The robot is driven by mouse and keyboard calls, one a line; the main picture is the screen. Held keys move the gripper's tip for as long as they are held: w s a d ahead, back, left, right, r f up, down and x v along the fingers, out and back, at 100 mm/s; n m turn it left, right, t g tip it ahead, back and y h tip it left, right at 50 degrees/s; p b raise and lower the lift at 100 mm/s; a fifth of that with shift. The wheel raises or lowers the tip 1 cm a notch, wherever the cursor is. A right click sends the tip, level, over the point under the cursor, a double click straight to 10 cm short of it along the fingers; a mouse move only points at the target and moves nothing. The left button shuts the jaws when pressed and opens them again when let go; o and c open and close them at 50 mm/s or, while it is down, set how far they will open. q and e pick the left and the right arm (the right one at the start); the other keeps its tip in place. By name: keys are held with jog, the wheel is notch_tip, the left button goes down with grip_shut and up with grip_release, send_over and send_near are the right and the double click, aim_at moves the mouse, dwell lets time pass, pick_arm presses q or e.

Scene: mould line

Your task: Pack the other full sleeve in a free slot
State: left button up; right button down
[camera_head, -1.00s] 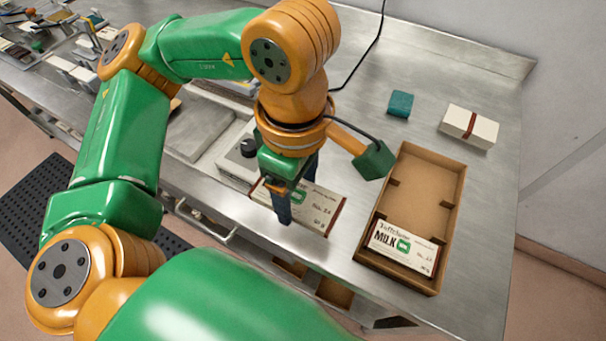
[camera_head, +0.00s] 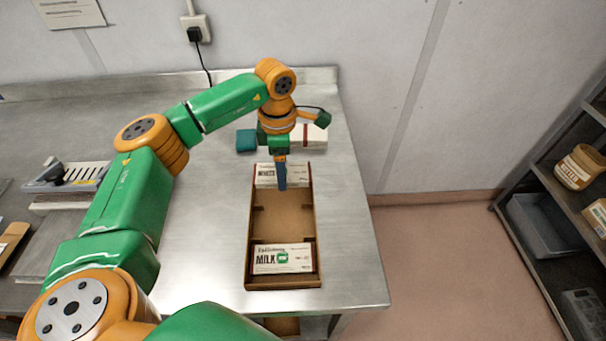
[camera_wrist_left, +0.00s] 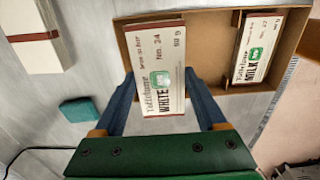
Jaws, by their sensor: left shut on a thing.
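My left gripper (camera_head: 282,182) is shut on a white sleeve (camera_head: 262,175) with a "WHITE" label. It holds the sleeve over the far end of an open brown carton (camera_head: 284,222). In the left wrist view the sleeve (camera_wrist_left: 157,58) lies between the two fingers (camera_wrist_left: 162,95), and looks nearer the camera than the carton floor (camera_wrist_left: 208,52). I cannot tell whether it touches the carton. A "MILK" sleeve (camera_head: 283,259) lies in the carton's near end, and it also shows in the left wrist view (camera_wrist_left: 257,50). The middle of the carton is empty. My right gripper is out of view.
A teal block (camera_head: 246,140) and a cream stack with a dark red band (camera_head: 311,136) stand behind the carton. The bench (camera_head: 207,240) is clear left of the carton. A grey shelf unit (camera_head: 549,200) stands at the right, across the floor.

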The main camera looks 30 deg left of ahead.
aim_at(283, 195)
pick_arm(q)
jog(key=shift+w+a+f, duration=0.1)
jog(key=shift+w+f, duration=0.05)
jog(key=shift+f, duration=0.3)
notch_tip(283, 195, down, 5)
jog(key=b, duration=0.4)
jog(key=shift+a+b, duration=0.15)
jog(key=shift+b, duration=0.25)
jog(key=shift+f, duration=0.4)
jog(key=shift+f, duration=0.2)
dwell(0.4)
jog(key=o, duration=1.2)
